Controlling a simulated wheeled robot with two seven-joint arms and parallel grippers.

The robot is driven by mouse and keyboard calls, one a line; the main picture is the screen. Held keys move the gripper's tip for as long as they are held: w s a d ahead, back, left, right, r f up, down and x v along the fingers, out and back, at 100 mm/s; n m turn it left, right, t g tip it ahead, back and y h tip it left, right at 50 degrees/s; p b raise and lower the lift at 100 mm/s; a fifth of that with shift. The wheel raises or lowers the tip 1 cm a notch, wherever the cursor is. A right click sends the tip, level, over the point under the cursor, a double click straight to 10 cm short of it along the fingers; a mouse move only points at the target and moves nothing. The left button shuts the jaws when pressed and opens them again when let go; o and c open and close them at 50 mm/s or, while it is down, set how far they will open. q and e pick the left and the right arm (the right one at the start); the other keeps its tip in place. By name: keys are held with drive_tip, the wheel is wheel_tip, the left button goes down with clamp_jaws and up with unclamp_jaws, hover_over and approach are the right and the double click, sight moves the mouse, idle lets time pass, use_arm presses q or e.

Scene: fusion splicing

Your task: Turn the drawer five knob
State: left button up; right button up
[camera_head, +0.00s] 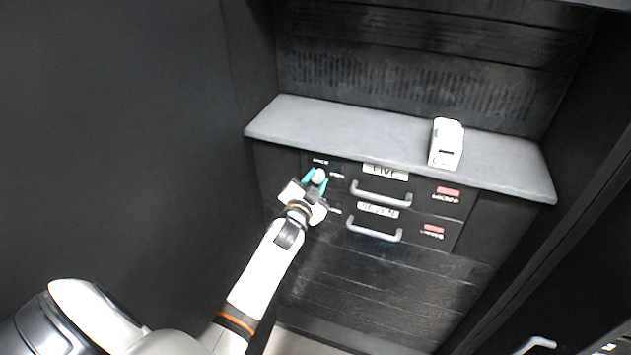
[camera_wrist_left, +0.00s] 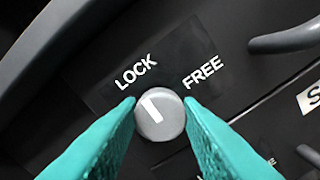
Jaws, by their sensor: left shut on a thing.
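The drawer five knob is a round grey knob (camera_head: 319,175) at the left end of the upper drawer, whose label (camera_head: 385,172) reads FIVE. In the left wrist view the knob (camera_wrist_left: 160,117) has a white pointer mark that leans up and left, towards the word LOCK; the word FREE stands up and right of it. My left gripper (camera_head: 317,181) has teal fingers, one on each side of the knob, and is shut on it. The fingers (camera_wrist_left: 160,115) also show in the left wrist view. My right gripper is in neither view.
Drawer five has a grey handle (camera_head: 381,195). A lower drawer with its own handle (camera_head: 374,233) and label sits beneath. A white device (camera_head: 446,143) stands on the grey countertop (camera_head: 350,130), at the right. Dark walls close in on both sides.

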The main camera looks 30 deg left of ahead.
use_arm(q)
drive_tip(key=m, duration=0.4)
drive_tip(key=shift+f+m, duration=0.1)
drive_tip(key=shift+m, duration=0.3)
drive_tip(key=m+b, duration=0.1)
drive_tip(key=m, duration=0.8)
drive_tip(key=shift+m, duration=1.8)
drive_tip(key=o, duration=1)
